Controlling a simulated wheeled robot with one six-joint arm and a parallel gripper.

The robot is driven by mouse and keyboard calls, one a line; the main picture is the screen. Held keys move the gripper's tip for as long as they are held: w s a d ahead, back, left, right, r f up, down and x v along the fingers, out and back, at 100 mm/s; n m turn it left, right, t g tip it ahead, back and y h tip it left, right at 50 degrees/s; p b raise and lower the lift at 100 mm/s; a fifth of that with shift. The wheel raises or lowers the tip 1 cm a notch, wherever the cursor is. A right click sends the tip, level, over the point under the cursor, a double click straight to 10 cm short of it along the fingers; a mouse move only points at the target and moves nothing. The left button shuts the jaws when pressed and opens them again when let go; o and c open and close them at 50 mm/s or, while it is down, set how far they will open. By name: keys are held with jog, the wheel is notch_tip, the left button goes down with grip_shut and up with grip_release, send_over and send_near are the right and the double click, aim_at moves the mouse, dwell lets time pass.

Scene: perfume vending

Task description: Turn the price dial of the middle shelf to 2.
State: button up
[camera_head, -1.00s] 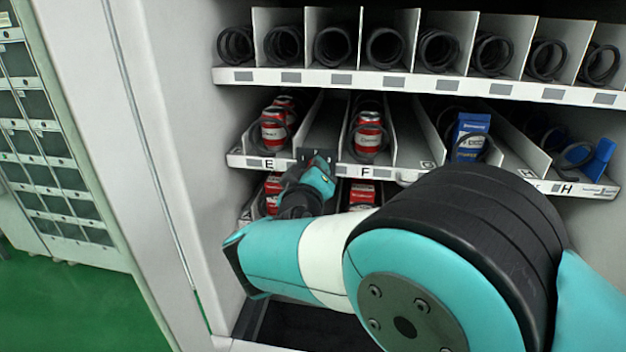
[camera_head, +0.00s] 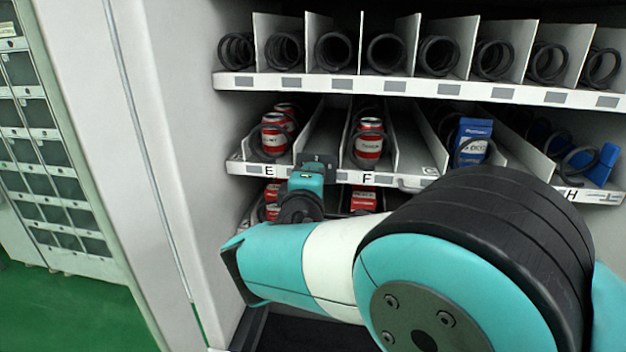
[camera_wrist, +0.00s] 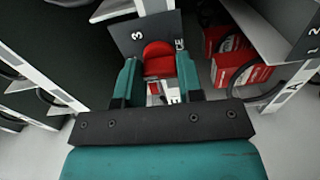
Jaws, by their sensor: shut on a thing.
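The price dial's dark plate (camera_wrist: 125,33) shows in the wrist view with a white 3 and part of a word. Its red knob (camera_wrist: 158,60) sits between the two teal fingers of my gripper (camera_wrist: 157,76), which is shut on it. In the head view the dark plate (camera_head: 319,160) is on the front edge of the middle shelf (camera_head: 398,180), between the labels E and F. My gripper (camera_head: 308,178) is against it and hides the knob there. The other numbers of this dial are hidden, and I cannot tell which number the knob points to.
Red cans (camera_head: 273,136) stand in spiral lanes beside the dial, with a blue box (camera_head: 472,141) further right. The upper shelf (camera_head: 395,85) holds empty spirals. Another dark plate with 2 and 1 (camera_wrist: 313,42) is at the right of the wrist view. A white cabinet wall (camera_head: 185,120) stands left.

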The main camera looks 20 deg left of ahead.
dwell(0.3)
jog(key=o, duration=0.9)
